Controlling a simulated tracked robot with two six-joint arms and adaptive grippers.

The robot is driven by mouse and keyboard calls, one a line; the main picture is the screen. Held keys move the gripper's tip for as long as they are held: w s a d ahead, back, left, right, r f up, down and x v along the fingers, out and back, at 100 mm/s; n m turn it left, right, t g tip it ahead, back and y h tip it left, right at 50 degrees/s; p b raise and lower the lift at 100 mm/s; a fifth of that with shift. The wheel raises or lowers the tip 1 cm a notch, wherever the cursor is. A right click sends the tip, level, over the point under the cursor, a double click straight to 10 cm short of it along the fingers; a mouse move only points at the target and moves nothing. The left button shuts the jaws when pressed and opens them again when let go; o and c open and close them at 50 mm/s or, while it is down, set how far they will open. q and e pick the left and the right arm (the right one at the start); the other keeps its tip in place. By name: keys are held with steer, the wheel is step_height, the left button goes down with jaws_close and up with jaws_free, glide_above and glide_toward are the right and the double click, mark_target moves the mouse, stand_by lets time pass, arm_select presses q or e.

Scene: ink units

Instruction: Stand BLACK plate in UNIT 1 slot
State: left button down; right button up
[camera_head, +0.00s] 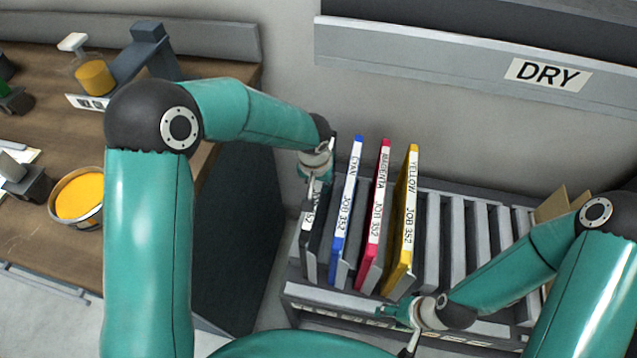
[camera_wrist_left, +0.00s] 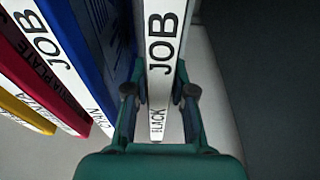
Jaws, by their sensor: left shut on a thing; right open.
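The black plate (camera_head: 311,240) stands upright at the left end of the slotted rack (camera_head: 340,297), left of the blue cyan plate (camera_head: 345,215). My left gripper (camera_head: 316,180) is shut on its upper edge. In the left wrist view the black plate's white label (camera_wrist_left: 161,70) shows between the fingers of my left gripper (camera_wrist_left: 159,95). The plate's lower edge seems to be within the rack, but I cannot tell whether it touches the bottom. My right gripper (camera_head: 400,330) is open and empty at the rack's front edge.
The magenta plate (camera_head: 375,215) and yellow plate (camera_head: 404,225) stand right of the cyan one. Several empty slots (camera_head: 465,235) lie further right. A wooden bench (camera_head: 30,240) with an orange ink tub (camera_head: 78,195) is at left. A DRY sign (camera_head: 548,74) is above.

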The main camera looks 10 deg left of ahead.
arm_select(q)
steer(key=shift+s+f, duration=0.1)
steer(key=shift+f, duration=0.05)
steer(key=c, duration=0.9)
jaws_free()
steer(key=v, duration=1.2)
steer(key=p+v, duration=0.1)
steer(key=v, duration=0.1)
steer(key=w+p+v, duration=0.1)
steer(key=p+v, duration=0.1)
steer(key=v, duration=0.1)
steer(key=shift+w, duration=0.15)
